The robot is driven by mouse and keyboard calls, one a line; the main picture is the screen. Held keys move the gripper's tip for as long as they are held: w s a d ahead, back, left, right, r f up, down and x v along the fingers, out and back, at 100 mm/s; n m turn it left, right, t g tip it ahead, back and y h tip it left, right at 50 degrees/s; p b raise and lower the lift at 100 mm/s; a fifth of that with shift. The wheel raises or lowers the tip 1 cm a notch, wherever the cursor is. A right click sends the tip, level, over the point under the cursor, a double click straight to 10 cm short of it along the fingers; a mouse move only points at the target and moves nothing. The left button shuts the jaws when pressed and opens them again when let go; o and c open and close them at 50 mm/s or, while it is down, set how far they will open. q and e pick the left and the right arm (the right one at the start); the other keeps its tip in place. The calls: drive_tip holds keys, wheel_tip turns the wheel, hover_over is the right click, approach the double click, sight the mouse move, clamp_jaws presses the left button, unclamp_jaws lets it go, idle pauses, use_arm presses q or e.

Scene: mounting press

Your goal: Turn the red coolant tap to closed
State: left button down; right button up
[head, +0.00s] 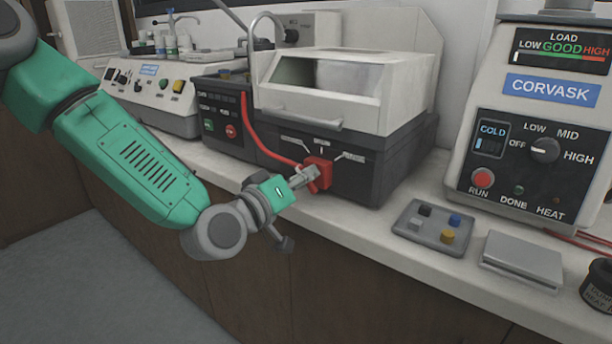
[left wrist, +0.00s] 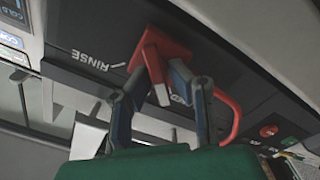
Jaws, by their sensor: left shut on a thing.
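The red coolant tap (head: 319,171) sits on the dark front of the cutting machine's base, with a red hose running into it from the left. White labels with pointer lines fan out above it. My left gripper (head: 303,177) is at the tap's front, and its fingers partly hide the handle. In the left wrist view, the red tap (left wrist: 160,50) shows with a pale-tipped lever between the two fingertips of my left gripper (left wrist: 157,72), which is shut on it. One label there reads RINSE. I cannot tell exactly which label the handle points to. My right gripper is not in view.
The cutting machine's clear-windowed hood (head: 345,90) is above the tap. A grey tray with coloured buttons (head: 433,228) and a flat grey plate (head: 521,259) lie on the bench to the right. The CORVASK press (head: 540,120) stands behind them.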

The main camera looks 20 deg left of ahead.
use_arm(q)
drive_tip(key=shift+a+n, duration=0.1)
drive_tip(key=shift+n, duration=0.2)
drive_tip(key=c, duration=1.5)
unclamp_jaws()
drive_tip(key=shift+w, duration=0.1)
drive_tip(key=shift+a, duration=0.1)
drive_tip(key=v, duration=0.7)
drive_tip(key=shift+s+a, duration=0.1)
drive_tip(key=shift+s, duration=0.1)
drive_tip(key=shift+f, duration=0.1)
